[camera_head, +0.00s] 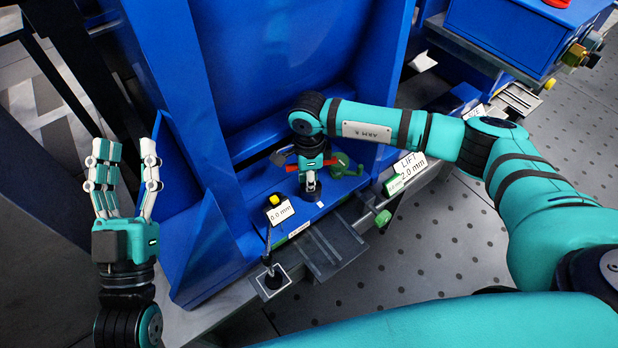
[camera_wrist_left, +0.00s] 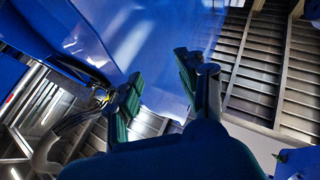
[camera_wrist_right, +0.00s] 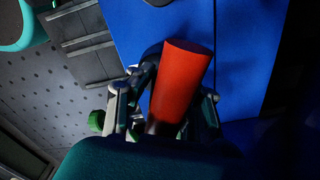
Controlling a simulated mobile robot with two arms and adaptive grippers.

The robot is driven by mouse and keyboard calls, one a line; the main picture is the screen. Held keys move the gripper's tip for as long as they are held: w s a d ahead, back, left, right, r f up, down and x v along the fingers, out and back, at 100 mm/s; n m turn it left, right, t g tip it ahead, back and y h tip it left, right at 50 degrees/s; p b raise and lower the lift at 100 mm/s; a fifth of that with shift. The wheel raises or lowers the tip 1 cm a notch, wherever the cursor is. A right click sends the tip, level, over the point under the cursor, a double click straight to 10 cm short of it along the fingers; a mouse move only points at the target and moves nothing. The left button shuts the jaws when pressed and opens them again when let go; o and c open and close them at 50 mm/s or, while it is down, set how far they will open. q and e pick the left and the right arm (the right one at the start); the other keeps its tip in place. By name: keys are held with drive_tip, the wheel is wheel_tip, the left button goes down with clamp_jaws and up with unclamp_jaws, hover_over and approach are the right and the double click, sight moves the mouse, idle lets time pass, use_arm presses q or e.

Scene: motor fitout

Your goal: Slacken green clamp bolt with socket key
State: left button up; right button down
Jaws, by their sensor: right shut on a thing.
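My right gripper (camera_head: 312,186) is shut on a tool with a red handle, which I take to be the socket key (camera_head: 292,168), low over the blue ledge. In the right wrist view the red handle (camera_wrist_right: 180,85) stands between the fingers. Fingers and arm hide the tool's lower end, so I cannot tell whether it sits on a bolt. A green part (camera_head: 345,165) lies just right of this gripper, and a green knob (camera_head: 383,217) sits at the ledge's front; which one is the clamp bolt is unclear. My left gripper (camera_head: 125,163) is open and empty at the left.
A 0.0 mm sign and yellow-topped gauge (camera_head: 280,211) stand in front of the right gripper. A LIFT 2.0 mm sign (camera_head: 405,172) is to its right. A grey stepped plate (camera_head: 330,243) juts from the front edge. Tall blue panels (camera_head: 290,50) rise behind. Dotted floor is clear at right.

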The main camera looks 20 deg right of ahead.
drive_tip(key=shift+n+b, duration=0.45)
drive_tip(key=shift+n, duration=0.45)
use_arm(q)
drive_tip(key=shift+s+a+r+t+h, duration=0.2)
drive_tip(key=shift+s+r+t+h, duration=0.5)
drive_tip(key=shift+s+r+t, duration=1.1)
use_arm(e)
drive_tip(key=shift+n, duration=0.4)
use_arm(q)
drive_tip(key=shift+w+r, duration=0.1)
